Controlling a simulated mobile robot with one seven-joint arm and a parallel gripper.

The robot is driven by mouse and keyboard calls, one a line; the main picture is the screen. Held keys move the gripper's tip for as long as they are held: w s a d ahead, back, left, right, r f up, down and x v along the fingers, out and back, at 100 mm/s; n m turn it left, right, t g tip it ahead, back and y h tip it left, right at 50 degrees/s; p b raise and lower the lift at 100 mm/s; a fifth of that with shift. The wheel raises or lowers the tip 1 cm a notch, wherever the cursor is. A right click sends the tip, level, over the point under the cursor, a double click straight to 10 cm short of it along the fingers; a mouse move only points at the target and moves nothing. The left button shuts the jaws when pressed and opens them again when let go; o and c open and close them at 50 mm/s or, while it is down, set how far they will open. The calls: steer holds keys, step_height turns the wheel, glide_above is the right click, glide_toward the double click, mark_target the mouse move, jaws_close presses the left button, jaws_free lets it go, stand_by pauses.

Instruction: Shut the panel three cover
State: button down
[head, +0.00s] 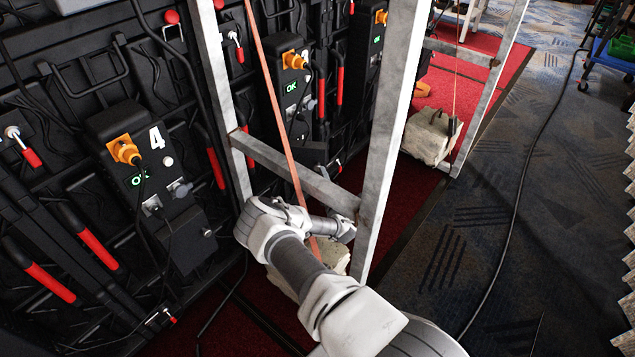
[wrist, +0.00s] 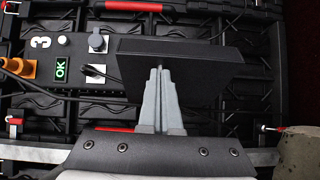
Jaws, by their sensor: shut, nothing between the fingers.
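The panel three box (wrist: 75,45) shows in the wrist view, turned sideways, with a white 3, a green OK display and an orange plug. A dark flat plate (wrist: 208,62), which looks like its cover, lies to the right of these. It seems to stand out from the box; its exact angle is hard to tell. My gripper (wrist: 160,72) is shut and empty, its grey fingertips in front of the plate. I cannot tell whether they touch it.
Metal frame posts (head: 382,140) and a crossbar (head: 295,172) stand close around my arm. An orange strap (head: 272,95) runs down to a pale weight (head: 335,258). The panel four box (head: 150,170) is at the left. The carpet (head: 480,220) at right is mostly clear, with a cable.

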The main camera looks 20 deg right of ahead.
steer(key=shift+w+d, duration=0.35)
steer(key=shift+d, duration=0.15)
stand_by(0.3)
